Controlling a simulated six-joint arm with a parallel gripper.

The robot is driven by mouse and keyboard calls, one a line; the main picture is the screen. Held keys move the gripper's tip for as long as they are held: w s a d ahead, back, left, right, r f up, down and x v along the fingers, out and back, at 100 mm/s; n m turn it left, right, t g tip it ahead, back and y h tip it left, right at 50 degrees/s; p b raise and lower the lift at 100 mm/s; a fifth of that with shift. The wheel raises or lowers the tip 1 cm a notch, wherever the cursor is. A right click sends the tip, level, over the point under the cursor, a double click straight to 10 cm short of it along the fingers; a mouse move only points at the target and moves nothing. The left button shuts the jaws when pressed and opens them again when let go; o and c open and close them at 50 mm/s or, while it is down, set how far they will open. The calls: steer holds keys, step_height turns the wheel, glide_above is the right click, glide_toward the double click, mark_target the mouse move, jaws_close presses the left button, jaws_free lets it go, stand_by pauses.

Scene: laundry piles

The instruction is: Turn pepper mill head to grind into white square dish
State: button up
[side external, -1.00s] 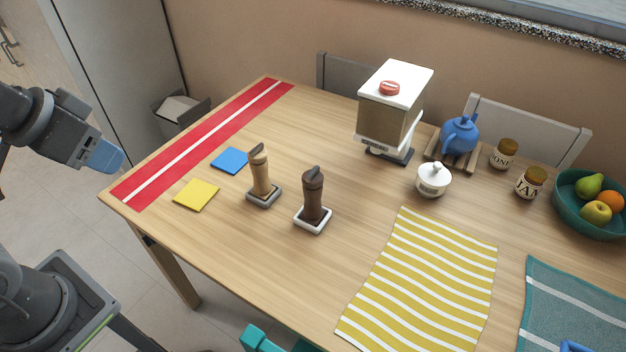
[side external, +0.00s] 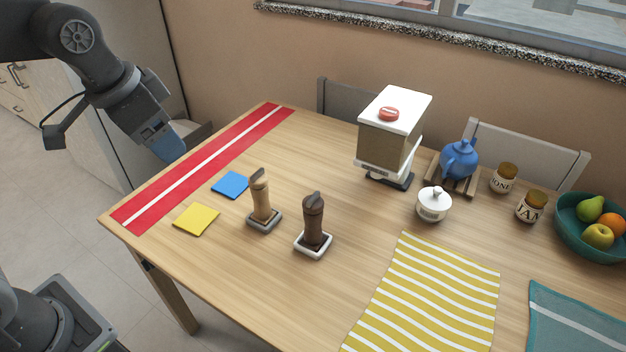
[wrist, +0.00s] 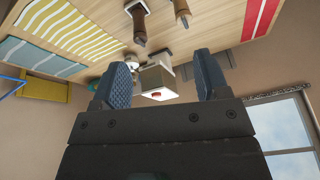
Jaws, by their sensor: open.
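A dark brown mill (side external: 313,217) with a flat lever-like head stands upright in a white square dish (side external: 311,249). A light wood mill (side external: 260,193) of similar shape stands upright in a grey square dish (side external: 264,223) to its left. In the wrist view the dark mill (wrist: 137,22) and the light mill (wrist: 182,12) show near the top edge. My gripper (side external: 172,147) is above the left end of the table, well apart from both mills. Its two blue fingers (wrist: 162,72) are spread with nothing between them.
A yellow square (side external: 196,219), a blue square (side external: 230,185) and a red runner (side external: 200,165) lie flat on the left. A white-topped dispenser (side external: 392,135), a white lidded pot (side external: 433,204) and a blue teapot (side external: 459,160) stand behind. A yellow striped towel (side external: 425,300) lies right of the mills.

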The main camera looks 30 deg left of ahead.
steer(key=w+d+f+m+g, duration=0.1)
steer(key=w+d+f+m, duration=0.15)
steer(key=w, duration=0.35)
steer(key=w+d+f+m+g, duration=0.1)
steer(key=w+d+f+m, duration=0.15)
steer(key=w, duration=0.35)
steer(key=m+g, duration=0.2)
steer(key=m, duration=0.1)
glide_above(313, 196)
step_height(313, 196, down, 12)
steer(key=shift+s+f, duration=0.1)
steer(key=shift+f, duration=0.05)
steer(key=shift+f+m, duration=0.3)
steer(key=shift+f, duration=3.45)
steer(key=shift+c, duration=0.2)
